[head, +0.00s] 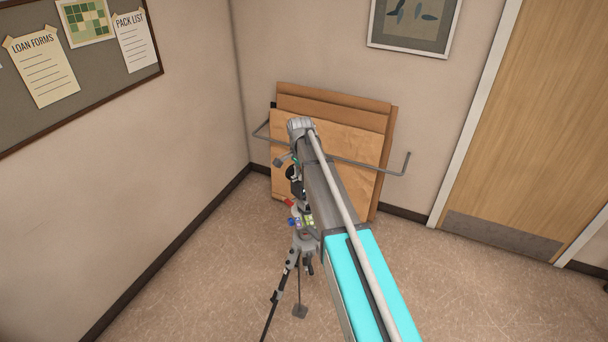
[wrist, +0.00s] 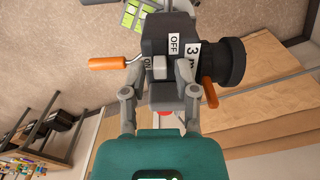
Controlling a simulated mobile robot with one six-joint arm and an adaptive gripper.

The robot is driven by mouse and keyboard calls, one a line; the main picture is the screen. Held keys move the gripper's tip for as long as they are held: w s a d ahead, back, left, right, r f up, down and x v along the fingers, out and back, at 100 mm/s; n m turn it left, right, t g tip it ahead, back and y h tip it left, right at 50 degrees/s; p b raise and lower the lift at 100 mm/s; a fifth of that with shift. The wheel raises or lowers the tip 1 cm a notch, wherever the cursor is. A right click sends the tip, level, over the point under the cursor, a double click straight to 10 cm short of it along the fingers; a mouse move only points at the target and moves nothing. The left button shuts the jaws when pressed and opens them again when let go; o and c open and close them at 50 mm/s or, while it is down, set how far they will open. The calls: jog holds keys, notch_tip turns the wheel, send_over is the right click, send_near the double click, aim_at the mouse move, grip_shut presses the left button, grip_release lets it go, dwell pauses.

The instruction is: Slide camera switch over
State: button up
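The camera (wrist: 158,30) is a dark grey body with a black lens (wrist: 232,62) to the right in the wrist view. A light grey switch knob (wrist: 159,67) sits on its face, beside the ON label (wrist: 147,62) and below the OFF label (wrist: 174,43). My gripper (wrist: 160,95) is open, its two grey fingers on either side of the knob at the camera's lower edge. I cannot tell whether they touch the camera. In the head view a tripod (head: 302,250) stands on the floor; my arm hides most of what is above it.
Orange handles stick out left (wrist: 107,63) and right (wrist: 210,92) of the camera. Brown boards (head: 350,110) lean in the corner behind the tripod, with a grey bar (head: 385,171) in front. A wooden door (head: 540,120) is at right. Floor left of the tripod is clear.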

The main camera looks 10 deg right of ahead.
grip_shut()
jog(key=shift+s+a, duration=0.2)
jog(key=shift+a, duration=0.15)
dwell(0.8)
jog(key=shift+o, duration=1.3)
grip_release()
jog(key=shift+r, duration=0.15)
notch_tip(320, 180, up, 6)
jog(key=p, duration=0.6)
